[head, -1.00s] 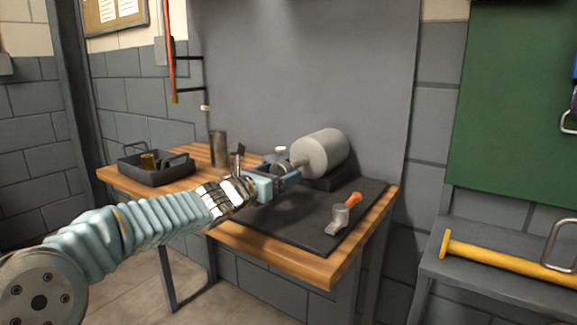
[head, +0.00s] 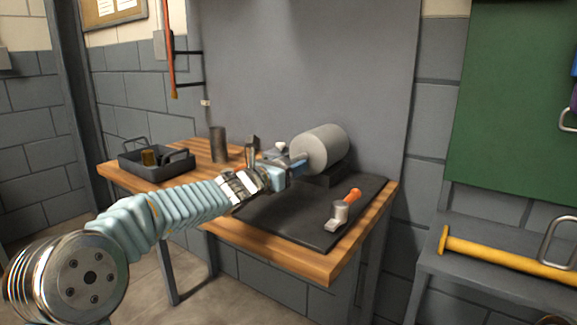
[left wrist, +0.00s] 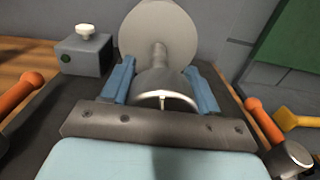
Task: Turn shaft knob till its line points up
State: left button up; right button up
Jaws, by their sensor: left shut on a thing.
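The shaft knob (left wrist: 165,82), a metal cup-shaped piece with a bright rim, sits on a short shaft at the end of a big grey cylinder (head: 325,146). The cylinder also shows in the left wrist view (left wrist: 158,22). My left gripper (head: 296,165) is shut on the knob, with one blue finger on each side in the left wrist view (left wrist: 162,85). A small pale mark shows at the knob's near rim. I cannot tell surely which way the line points. In the head view my gripper hides the knob. My right gripper is not in view.
A dark mat (head: 285,222) covers the front of the wooden bench (head: 270,257). An orange-handled tool (head: 343,208) lies on it at right. A grey box with a white knob (left wrist: 84,49) stands left of the cylinder. A dark tray (head: 155,172) and metal cup (head: 218,145) stand farther left.

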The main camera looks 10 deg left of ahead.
pick_arm(q)
jog(key=shift+f+m+b, duration=0.25)
jog(key=shift+m+b, duration=0.15)
jog(key=shift+b, duration=0.45)
jog(key=shift+m, duration=0.3)
jog(key=shift+r, duration=0.2)
jog(key=o, duration=1)
jog(key=shift+o, duration=0.2)
jog(key=b+v, duration=0.2)
jog(key=v, duration=1.2)
jog(key=shift+w+b, duration=0.1)
jog(key=shift+b, duration=0.2)
